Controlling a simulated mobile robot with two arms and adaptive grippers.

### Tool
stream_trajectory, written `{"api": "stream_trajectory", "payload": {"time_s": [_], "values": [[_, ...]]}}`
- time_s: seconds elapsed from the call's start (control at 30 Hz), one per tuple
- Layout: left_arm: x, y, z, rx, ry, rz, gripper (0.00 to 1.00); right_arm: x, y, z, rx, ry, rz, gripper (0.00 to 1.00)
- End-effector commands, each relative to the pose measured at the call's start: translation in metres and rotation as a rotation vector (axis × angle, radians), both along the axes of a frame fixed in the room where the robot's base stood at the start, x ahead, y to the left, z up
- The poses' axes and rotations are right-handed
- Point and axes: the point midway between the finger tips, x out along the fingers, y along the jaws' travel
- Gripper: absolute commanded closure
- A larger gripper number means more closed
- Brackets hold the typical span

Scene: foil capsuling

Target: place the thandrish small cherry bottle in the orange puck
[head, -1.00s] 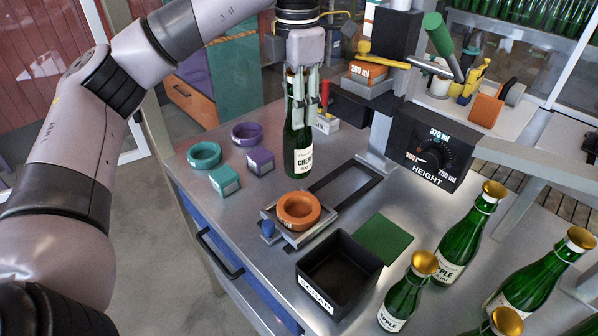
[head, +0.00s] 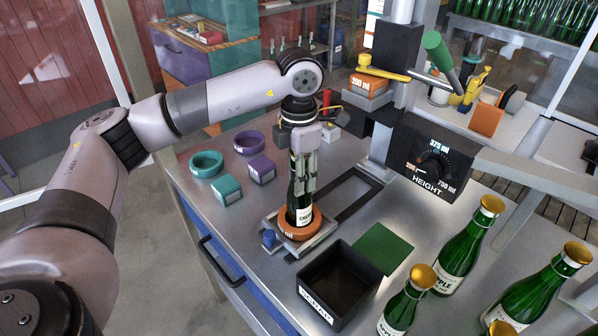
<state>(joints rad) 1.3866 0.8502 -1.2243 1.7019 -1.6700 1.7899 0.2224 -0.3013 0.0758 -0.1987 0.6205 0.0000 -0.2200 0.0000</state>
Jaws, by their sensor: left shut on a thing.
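The small green cherry bottle (head: 293,215) with a white label stands upright in the head view. Its base is at the orange puck (head: 298,230), inside the ring as far as I can see. The puck sits on a metal plate on the bench. My left gripper (head: 303,185) points down and is shut on the bottle's upper part, hiding the neck. My right gripper is not in view.
A black scrap bin (head: 340,284) stands just in front of the puck, with a green pad (head: 383,247) beside it. Teal (head: 206,163) and purple (head: 249,142) rings lie behind left. The height machine (head: 432,150) and gold-topped apple bottles (head: 467,240) are at right.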

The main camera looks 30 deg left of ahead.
Motion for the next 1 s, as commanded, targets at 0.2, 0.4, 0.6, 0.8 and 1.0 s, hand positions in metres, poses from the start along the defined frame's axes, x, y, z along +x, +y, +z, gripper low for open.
{"api": "stream_trajectory", "payload": {"time_s": [0.2,0.4,0.6,0.8,1.0], "values": [[0.000,0.000,-0.002,-0.001,-0.001,0.000,1.00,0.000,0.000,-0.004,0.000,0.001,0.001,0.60],[0.000,0.000,-0.002,0.001,0.001,0.000,0.55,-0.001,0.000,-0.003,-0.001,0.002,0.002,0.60],[0.000,0.000,-0.002,0.001,0.001,0.000,0.46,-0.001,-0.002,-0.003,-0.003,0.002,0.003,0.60],[0.000,0.000,-0.002,0.001,0.001,0.000,0.46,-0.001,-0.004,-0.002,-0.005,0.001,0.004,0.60],[0.001,-0.001,0.011,0.001,-0.003,0.000,0.46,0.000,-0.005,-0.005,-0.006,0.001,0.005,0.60]]}}
